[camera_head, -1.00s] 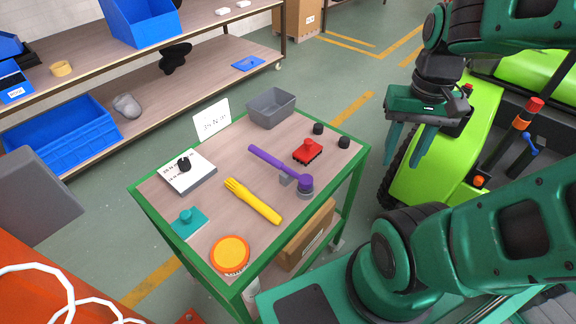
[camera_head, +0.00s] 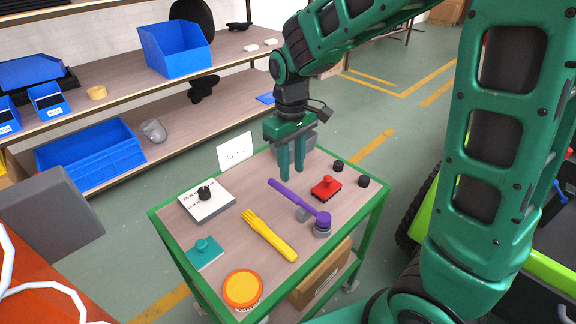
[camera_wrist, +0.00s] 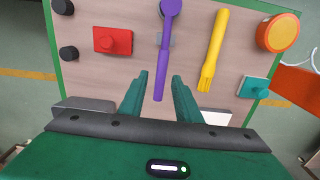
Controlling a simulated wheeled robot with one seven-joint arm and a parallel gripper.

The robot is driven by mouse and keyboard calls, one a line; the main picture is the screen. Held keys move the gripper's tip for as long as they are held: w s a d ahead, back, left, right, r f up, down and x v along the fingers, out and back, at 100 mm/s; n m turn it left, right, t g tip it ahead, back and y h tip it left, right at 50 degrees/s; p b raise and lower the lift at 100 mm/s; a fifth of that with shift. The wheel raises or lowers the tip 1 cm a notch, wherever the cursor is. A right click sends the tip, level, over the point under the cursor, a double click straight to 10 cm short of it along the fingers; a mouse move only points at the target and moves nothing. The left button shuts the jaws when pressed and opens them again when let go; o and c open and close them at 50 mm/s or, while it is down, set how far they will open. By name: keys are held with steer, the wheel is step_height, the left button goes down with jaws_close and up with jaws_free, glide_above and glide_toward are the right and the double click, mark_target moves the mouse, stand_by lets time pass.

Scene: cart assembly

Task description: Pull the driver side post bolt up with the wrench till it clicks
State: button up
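The purple wrench (camera_head: 300,202) lies on the green-framed table, its round grey-based head toward the front right and its handle toward the back left. My gripper (camera_head: 292,178) points down above the back part of the table, near the handle's end. In the wrist view, the end of the wrench handle (camera_wrist: 161,85) lies between the two teal fingers (camera_wrist: 160,90), which are apart and hold nothing. The green cart (camera_head: 535,265) shows only partly at the right edge, behind my arm. I cannot make out the driver side post bolt.
On the table (camera_head: 225,240) are a yellow fork-ended tool (camera_head: 268,236), a red block (camera_head: 325,188), black knobs (camera_head: 363,181), a teal plate (camera_head: 204,252), an orange round tin (camera_head: 242,288) and a grey bin (camera_head: 311,138) behind my gripper. Shelves with blue bins (camera_head: 90,155) stand behind.

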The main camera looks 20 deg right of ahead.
mark_target(290, 192)
steer(key=shift+w+a+f, duration=0.1)
steer(key=shift+a+f, duration=0.25)
step_height(290, 192, down, 8)
steer(key=shift+d+r, duration=0.1)
steer(key=shift+r, duration=0.05)
steer(key=shift+c, duration=0.2)
steer(key=shift+r, duration=0.1)
jaws_close()
steer(key=shift+r, duration=2.55)
